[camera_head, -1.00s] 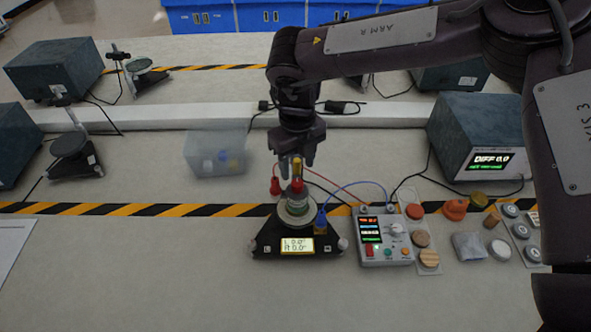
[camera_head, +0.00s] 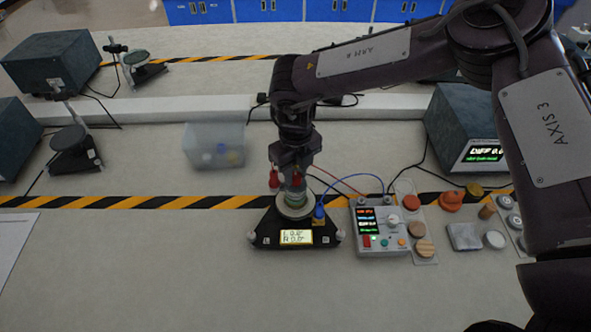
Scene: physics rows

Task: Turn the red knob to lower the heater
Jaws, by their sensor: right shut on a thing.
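My right gripper (camera_head: 291,170) points down over the black tripod base (camera_head: 270,236) and is shut on the red knob (camera_head: 296,181). Its fingers hide most of the knob, which sits at the top of a short column. A pale round plate with a green ring (camera_head: 294,204) is below it on the base. The lit display (camera_head: 296,237) at the base's front shows two lines reading about 0.0. My left gripper is not in view.
A grey control box (camera_head: 379,227) with a dial and coloured buttons stands right of the base, joined by red and blue leads. Discs and small samples lie further right. A translucent bin (camera_head: 214,145) stands back left. The front table is clear.

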